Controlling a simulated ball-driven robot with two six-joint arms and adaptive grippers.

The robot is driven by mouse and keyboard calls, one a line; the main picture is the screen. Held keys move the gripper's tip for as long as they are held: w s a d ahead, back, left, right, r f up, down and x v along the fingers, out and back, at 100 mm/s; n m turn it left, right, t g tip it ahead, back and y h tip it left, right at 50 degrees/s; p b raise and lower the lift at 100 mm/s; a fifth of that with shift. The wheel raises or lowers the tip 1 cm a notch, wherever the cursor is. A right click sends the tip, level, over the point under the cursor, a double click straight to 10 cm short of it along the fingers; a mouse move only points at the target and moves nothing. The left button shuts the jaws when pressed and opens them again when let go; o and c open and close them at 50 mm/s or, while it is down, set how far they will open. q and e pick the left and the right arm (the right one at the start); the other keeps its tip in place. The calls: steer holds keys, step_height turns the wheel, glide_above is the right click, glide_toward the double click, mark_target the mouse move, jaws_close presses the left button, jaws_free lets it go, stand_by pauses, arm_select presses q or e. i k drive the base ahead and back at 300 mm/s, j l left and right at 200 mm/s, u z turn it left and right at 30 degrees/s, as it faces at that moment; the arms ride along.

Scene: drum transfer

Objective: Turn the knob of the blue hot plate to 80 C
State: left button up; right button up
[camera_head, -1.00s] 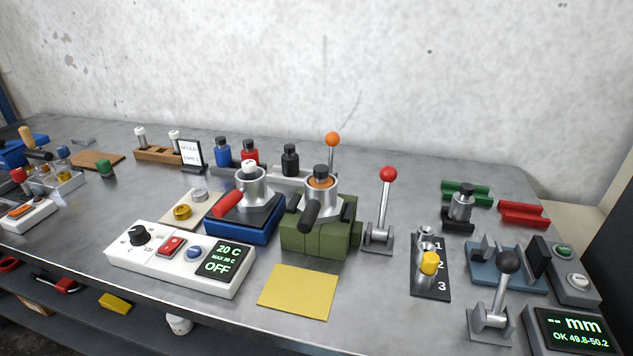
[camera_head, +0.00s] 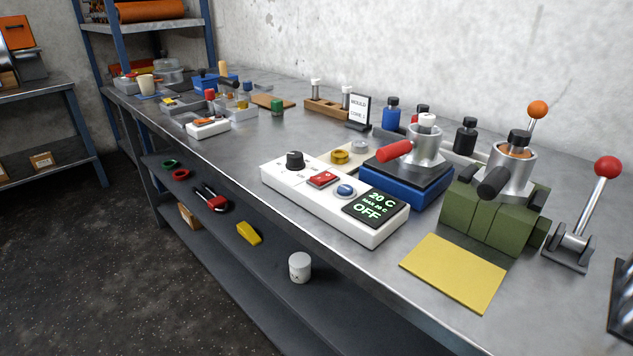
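The blue hot plate (camera_head: 392,185) stands on the bench, right of the middle of the head view. A metal pot with a red handle and white cap (camera_head: 426,140) sits on it. In front of it lies a white control box (camera_head: 330,212) with a black knob (camera_head: 295,160), a red switch (camera_head: 323,179), a blue button (camera_head: 346,191) and a display (camera_head: 374,206) reading 20 C, max 20 C and OFF. The exact knob setting is too small to read. Neither of my grippers is in view.
A green block with a second metal pot (camera_head: 511,170) stands right of the hot plate. A yellow mat (camera_head: 455,272) lies in front. A red-ball lever (camera_head: 590,210) is at the right. The bench (camera_head: 240,158) left of the control box is clear; its front edge runs just before the box.

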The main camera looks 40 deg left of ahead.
mark_target(295, 160)
steer(key=u, duration=1.15)
